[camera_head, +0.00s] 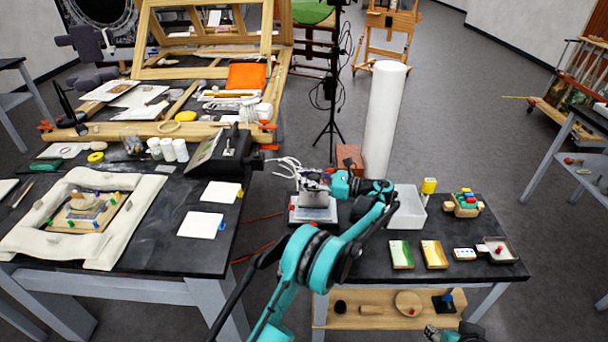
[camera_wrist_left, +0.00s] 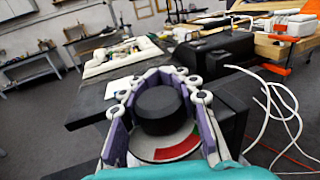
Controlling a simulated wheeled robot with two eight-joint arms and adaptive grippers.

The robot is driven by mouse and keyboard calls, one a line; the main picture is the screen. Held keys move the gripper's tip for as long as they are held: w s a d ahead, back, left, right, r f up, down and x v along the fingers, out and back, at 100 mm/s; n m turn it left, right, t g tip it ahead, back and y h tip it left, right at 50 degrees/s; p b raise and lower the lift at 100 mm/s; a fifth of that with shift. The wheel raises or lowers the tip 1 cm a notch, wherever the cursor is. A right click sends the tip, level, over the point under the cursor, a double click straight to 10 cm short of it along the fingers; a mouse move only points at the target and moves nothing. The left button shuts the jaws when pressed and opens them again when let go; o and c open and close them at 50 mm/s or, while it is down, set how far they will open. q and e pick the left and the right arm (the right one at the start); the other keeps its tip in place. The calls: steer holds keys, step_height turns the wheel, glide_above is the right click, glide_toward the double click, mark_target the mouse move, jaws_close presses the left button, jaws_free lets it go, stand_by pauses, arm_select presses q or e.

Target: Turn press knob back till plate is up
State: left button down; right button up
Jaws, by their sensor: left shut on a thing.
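The press (camera_head: 312,213) stands at the left end of the right table, a small light-grey block under my left gripper (camera_head: 314,184). In the left wrist view the knob (camera_wrist_left: 160,108) is a round black cap. Below it is a pale dial (camera_wrist_left: 175,150) with a red arc and a small green part. My left gripper (camera_wrist_left: 160,95) has its purple-lined fingers on both sides of the knob and is shut on it. The plate cannot be made out beneath the gripper and the press body. Part of my right gripper (camera_head: 455,333) shows at the bottom edge; its fingers are unclear.
Green and yellow cards (camera_head: 434,254) and small boxes lie to the right. A black device (camera_head: 222,152) sits on the left table.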

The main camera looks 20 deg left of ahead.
arm_select(q)
steer(key=shift+s+n+g, duration=0.2)
steer(key=shift+n+g, duration=0.5)
steer(key=shift+g, duration=0.4)
steer(key=c, duration=1.1)
jaws_free()
step_height(320, 180, up, 10)
